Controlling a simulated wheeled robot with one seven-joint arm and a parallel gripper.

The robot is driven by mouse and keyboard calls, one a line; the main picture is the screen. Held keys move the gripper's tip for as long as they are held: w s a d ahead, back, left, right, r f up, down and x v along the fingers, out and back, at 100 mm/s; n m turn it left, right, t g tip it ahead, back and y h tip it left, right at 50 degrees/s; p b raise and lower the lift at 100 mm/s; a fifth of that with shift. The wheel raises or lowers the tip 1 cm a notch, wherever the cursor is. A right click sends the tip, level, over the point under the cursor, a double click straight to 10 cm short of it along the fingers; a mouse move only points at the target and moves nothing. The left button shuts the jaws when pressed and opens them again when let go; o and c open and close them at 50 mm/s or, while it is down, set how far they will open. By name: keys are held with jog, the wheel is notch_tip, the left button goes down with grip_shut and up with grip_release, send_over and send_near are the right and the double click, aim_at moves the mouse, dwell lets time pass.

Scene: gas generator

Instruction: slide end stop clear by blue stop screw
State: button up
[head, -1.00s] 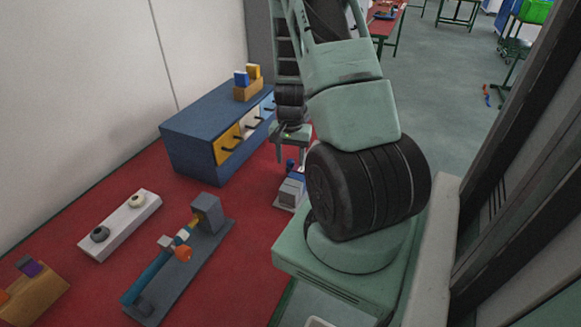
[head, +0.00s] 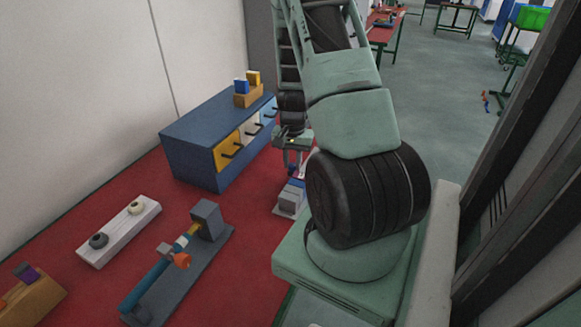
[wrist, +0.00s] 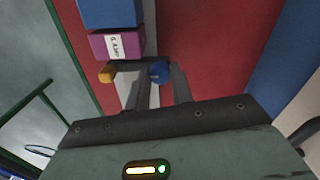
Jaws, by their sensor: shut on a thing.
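The blue stop screw (wrist: 159,72) shows as a round blue knob between the fingertips of my gripper (wrist: 164,75) in the wrist view. My gripper is shut on it. Beside it, to the left, is a stack with a purple labelled block (wrist: 117,45) and a blue block (wrist: 110,13). A small yellow piece (wrist: 106,74) is at the stack's near end. In the head view my gripper (head: 294,168) is low over the small grey device (head: 290,198), partly hidden by my arm. I cannot tell which part is the end stop.
A blue drawer cabinet (head: 190,165) stands left of the device. A grey fixture with a teal bar (head: 145,288) and a white block with two rings (head: 118,235) lie on the red surface. A dark frame (head: 500,200) is at the right.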

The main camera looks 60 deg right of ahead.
jog(key=shift+w+d, duration=0.2)
jog(key=shift+d, duration=1.8)
jog(key=shift+w+d, duration=0.15)
jog(key=shift+d, duration=1.8)
jog(key=o, duration=0.9)
jog(key=shift+c, duration=0.2)
jog(key=shift+r, duration=0.1)
notch_tip(320, 180, up, 7)
jog(key=p, duration=0.5)
